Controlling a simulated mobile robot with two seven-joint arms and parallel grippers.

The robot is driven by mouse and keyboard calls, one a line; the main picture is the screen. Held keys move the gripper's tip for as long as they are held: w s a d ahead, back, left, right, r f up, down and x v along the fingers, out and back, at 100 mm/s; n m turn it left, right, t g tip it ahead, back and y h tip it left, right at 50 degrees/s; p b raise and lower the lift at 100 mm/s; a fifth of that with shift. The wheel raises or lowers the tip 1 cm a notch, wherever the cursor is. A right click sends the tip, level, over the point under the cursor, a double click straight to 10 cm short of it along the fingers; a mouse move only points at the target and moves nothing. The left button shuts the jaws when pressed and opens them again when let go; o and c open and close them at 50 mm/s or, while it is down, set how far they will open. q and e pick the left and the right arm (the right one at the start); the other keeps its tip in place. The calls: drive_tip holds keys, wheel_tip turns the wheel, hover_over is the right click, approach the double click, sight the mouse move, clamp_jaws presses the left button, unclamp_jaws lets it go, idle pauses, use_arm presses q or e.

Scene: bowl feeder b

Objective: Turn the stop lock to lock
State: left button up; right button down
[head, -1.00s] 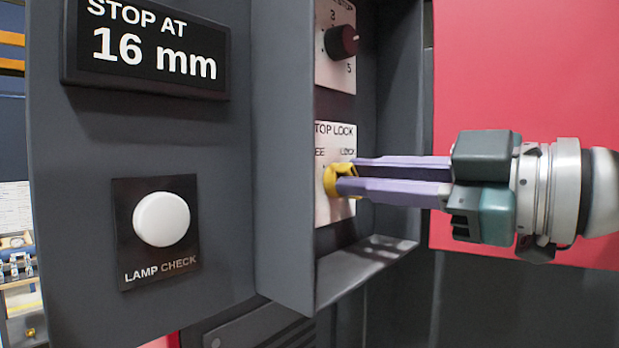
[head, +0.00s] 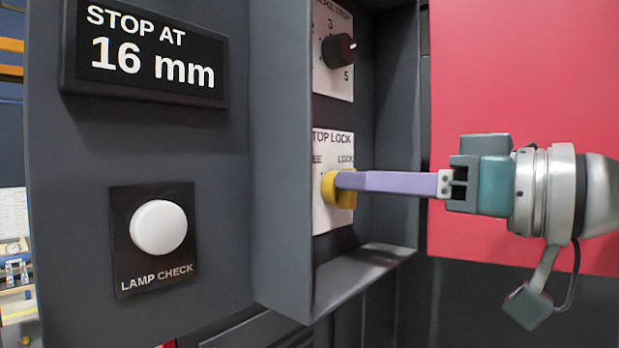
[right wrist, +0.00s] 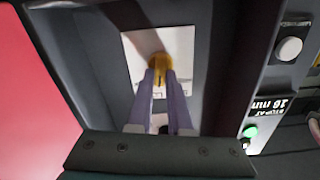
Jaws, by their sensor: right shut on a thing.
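The stop lock is a yellow knob (head: 340,190) on a white plate (head: 333,220) inside a recess of the grey panel. The plate reads "STOP LOCK" in part, with "LOCK" at its upper right; the left word is cut off. My right gripper (head: 350,181) is shut on the yellow knob, its purple fingers coming in from the right. In the right wrist view the two fingertips (right wrist: 161,80) sit on either side of the knob (right wrist: 185,68). The knob's pointer is hidden by the fingers. My left gripper is not in view.
The recess wall (head: 283,150) stands close left of the fingers. A sign (head: 150,55) reads "STOP AT 16 mm" above a white lamp check button (head: 158,228).

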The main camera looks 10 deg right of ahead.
drive_tip(key=m+p, duration=0.1)
drive_tip(key=m, duration=0.4)
drive_tip(key=shift+d, duration=0.15)
drive_tip(key=shift+w+m+p, duration=0.1)
drive_tip(key=shift+m+p, duration=0.2)
drive_tip(key=shift+m, duration=0.7)
drive_tip(key=c, duration=0.8)
unclamp_jaws()
drive_tip(key=shift+f, duration=0.1)
drive_tip(key=shift+c, duration=0.2)
